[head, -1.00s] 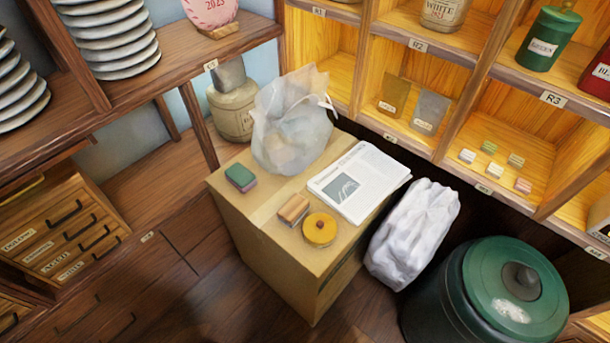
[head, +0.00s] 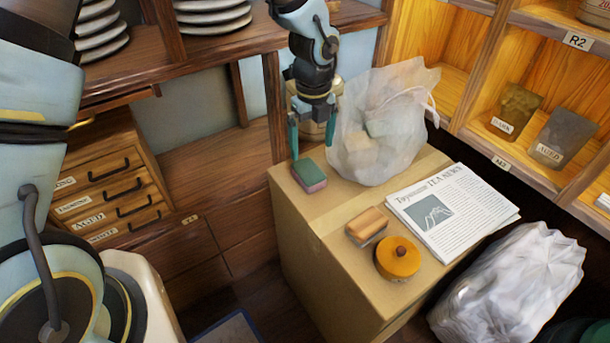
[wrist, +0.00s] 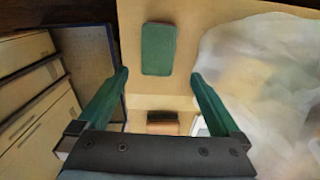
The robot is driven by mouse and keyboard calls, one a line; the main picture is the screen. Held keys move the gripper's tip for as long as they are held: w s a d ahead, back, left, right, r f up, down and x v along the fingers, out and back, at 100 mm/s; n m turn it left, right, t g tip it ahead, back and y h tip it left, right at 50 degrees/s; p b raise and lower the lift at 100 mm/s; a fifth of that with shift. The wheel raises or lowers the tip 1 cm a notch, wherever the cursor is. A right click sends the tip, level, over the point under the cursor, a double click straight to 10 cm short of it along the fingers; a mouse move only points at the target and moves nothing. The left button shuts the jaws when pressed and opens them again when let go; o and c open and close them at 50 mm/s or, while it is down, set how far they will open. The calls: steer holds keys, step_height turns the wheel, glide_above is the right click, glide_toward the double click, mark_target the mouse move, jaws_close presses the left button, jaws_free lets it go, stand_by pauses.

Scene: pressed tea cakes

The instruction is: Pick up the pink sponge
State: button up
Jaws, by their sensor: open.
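The sponge (head: 309,177), green on top and pink underneath, lies flat near the back left corner of the cardboard box (head: 310,240). In the wrist view its green top (wrist: 158,48) shows just beyond and between my fingertips. My gripper (head: 312,145) points down, open and empty, close above and behind the sponge. It also shows in the wrist view (wrist: 160,76), with green fingers spread wider than the sponge. The fingers look apart from the sponge. The pink layer is hidden in the wrist view.
A translucent bag (head: 385,120) stands on the box close right of my gripper. Shelves rise behind.

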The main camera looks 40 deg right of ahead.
mark_target(308, 170)
steer(key=f, duration=0.3)
steer(key=f+p, duration=0.1)
steer(key=f, duration=0.2)
steer(key=w+f, duration=0.1)
steer(key=f, duration=0.2)
steer(key=shift+a+f, duration=0.2)
steer(key=shift+c, duration=0.4)
steer(key=c, duration=1.2)
